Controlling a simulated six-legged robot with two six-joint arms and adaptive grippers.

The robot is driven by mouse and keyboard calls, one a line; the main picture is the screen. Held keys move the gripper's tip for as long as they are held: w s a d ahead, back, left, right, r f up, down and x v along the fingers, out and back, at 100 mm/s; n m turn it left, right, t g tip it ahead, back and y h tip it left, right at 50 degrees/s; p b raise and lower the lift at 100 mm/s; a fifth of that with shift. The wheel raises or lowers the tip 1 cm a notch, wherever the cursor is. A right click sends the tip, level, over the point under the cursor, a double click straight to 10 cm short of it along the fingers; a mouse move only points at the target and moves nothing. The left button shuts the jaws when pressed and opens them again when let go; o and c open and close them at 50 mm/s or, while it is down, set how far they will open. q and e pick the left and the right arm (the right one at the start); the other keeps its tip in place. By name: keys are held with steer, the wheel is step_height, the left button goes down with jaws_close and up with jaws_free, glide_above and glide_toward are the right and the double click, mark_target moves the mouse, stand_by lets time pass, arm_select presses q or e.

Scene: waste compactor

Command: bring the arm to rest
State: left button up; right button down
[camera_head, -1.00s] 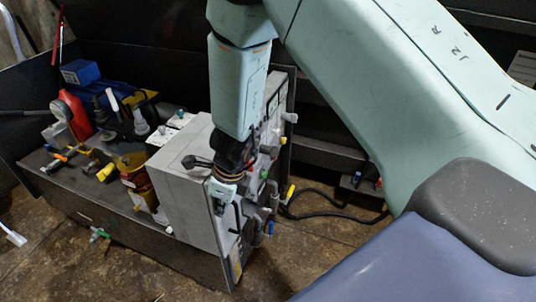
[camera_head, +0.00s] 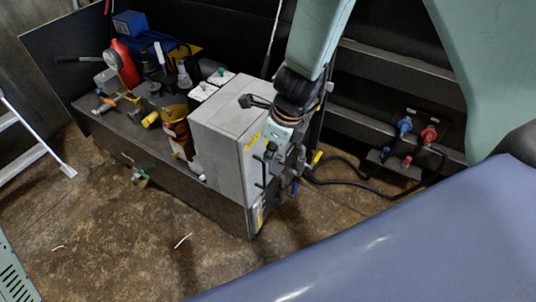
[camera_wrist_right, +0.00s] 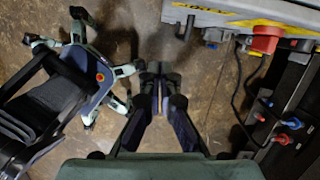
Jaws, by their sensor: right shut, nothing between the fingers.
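My right arm (camera_head: 318,40) comes down from the top of the head view. Its gripper (camera_head: 268,172) points down and overlaps the panel side of the grey box (camera_head: 222,135) in the picture. In the right wrist view the two fingers (camera_wrist_right: 160,72) are together, with nothing between them, above the brown floor. The box shows there at the upper right (camera_wrist_right: 235,12), apart from the fingers. The gripper hides part of the box's panel in the head view. My left gripper is not in view.
The box stands on a dark bench (camera_head: 150,150) with a red can (camera_head: 125,62), a blue box (camera_head: 130,23) and tools. Blue and red connectors (camera_head: 404,126) and a black cable (camera_head: 345,182) are at right. A white ladder (camera_head: 35,150) stands left. Floor (camera_head: 150,240) in front is mostly clear.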

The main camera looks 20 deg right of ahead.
steer(key=shift+p+v, duration=0.4)
steer(key=shift+v, duration=0.5)
steer(key=s+d+f+n+t+h, duration=0.1)
steer(key=s+d+f+n+h, duration=0.4)
steer(key=n, duration=1.3)
steer(key=s+a+f+n+g+y+b, duration=0.1)
steer(key=s+f+n, duration=0.3)
steer(key=s, duration=0.7)
steer(key=s+a+f+n+g+y+b, duration=0.1)
steer(key=s+f+n, duration=0.4)
steer(key=s, duration=0.6)
step_height(320, 180, down, 2)
steer(key=shift+a+f+g+y+b, duration=0.2)
steer(key=shift+g+y+b, duration=0.15)
steer(key=shift+g+y, duration=0.2)
